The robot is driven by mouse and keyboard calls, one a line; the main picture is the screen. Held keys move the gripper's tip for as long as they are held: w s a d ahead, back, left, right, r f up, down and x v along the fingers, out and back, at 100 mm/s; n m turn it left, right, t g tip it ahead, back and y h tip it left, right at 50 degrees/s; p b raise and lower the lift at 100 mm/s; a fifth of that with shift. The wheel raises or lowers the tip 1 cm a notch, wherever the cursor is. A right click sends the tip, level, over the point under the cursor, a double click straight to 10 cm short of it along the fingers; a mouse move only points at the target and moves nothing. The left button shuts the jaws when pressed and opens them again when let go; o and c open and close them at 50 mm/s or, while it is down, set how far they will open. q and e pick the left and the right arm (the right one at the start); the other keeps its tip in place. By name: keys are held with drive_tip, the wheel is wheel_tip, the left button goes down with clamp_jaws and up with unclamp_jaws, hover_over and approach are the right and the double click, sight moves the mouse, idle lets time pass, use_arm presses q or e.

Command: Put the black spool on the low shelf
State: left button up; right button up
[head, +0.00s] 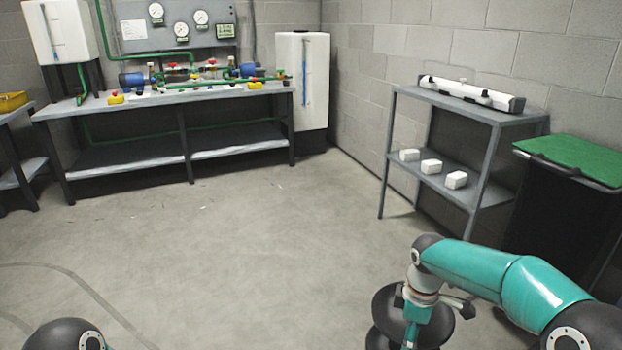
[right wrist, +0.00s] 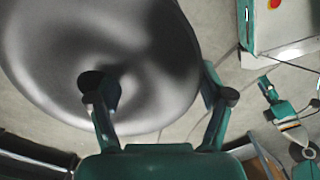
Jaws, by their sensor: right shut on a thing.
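The black spool (head: 384,303) hangs at the lower right of the head view in my right gripper (head: 420,312), whose arm partly covers it. In the right wrist view its broad round flange (right wrist: 45,55) fills the upper left, looking grey in the light. The right fingers (right wrist: 160,95) are shut on the spool, one finger lying over the flange near its middle. The low shelf (head: 495,194) is the lower board of a grey rack at the right, beyond the spool and apart from it. My left gripper is out of view.
Several white pieces sit along the low shelf, including a box (head: 456,180). A white and black case (head: 470,93) lies on the rack's top board. A green-lidded dark bin (head: 575,158) stands to its right. A workbench (head: 170,97) stands at the back left. The middle floor is clear.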

drive_tip(key=m, duration=0.1)
drive_tip(key=r+m, duration=0.1)
drive_tip(key=s+m, duration=0.1)
drive_tip(key=m, duration=0.1)
drive_tip(key=shift+a+r, duration=0.15)
drive_tip(key=shift+a, duration=0.15)
drive_tip(key=m, duration=0.1)
drive_tip(key=s+m, duration=0.1)
drive_tip(key=m, duration=0.2)
drive_tip(key=shift+s+a+r, duration=0.15)
drive_tip(key=shift+a+r, duration=0.05)
drive_tip(key=shift+a, duration=0.15)
drive_tip(key=s+r+m+p, duration=0.2)
drive_tip(key=r+m+p, duration=0.1)
drive_tip(key=r+p, duration=0.6)
drive_tip(key=s+r+m+p, duration=0.1)
drive_tip(key=r+p, duration=0.7)
drive_tip(key=p, duration=0.9)
drive_tip(key=shift+s+a+r+m+p, duration=0.2)
drive_tip(key=shift+s+r+m+p, duration=0.15)
drive_tip(key=shift+m, duration=0.55)
drive_tip(key=shift+d, duration=0.15)
